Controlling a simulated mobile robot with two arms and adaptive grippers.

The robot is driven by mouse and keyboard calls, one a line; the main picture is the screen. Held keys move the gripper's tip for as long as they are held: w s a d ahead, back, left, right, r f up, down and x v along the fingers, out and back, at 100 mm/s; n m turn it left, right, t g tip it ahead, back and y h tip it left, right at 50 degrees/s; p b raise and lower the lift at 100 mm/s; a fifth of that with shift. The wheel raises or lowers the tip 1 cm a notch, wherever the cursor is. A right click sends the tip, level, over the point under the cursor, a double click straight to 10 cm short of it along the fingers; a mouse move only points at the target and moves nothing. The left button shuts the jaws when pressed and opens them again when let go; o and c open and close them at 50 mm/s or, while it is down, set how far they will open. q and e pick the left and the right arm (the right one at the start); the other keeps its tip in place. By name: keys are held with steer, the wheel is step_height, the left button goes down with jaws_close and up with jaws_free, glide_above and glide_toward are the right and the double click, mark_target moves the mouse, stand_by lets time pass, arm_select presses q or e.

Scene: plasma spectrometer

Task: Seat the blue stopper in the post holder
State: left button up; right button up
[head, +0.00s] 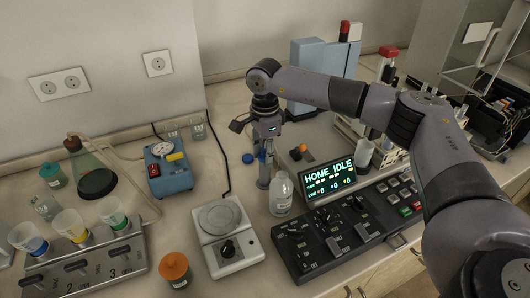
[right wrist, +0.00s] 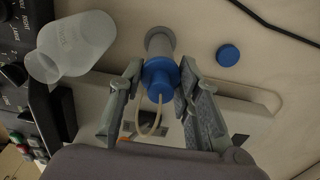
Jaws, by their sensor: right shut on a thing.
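The blue stopper (right wrist: 160,76) is between the fingertips of my right gripper (right wrist: 160,84), with a pale loop of tubing hanging from it. The right gripper (head: 266,143) points down in the head view and is shut on the stopper. The grey post holder (right wrist: 160,42) is directly beyond the stopper in the wrist view, in line with it. In the head view the post holder (head: 263,176) stands upright under the gripper. The stopper is at the post's top; I cannot tell how deep it sits. My left gripper is not in view.
A loose blue cap (head: 248,158) lies beside the post. A white hotplate (head: 226,235) is in front. The display (head: 326,178) is to the right.

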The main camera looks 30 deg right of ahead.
steer(key=o, duration=1.2)
steer(key=shift+r, duration=0.1)
step_height(320, 180, up, 12)
steer(key=shift+f, duration=0.1)
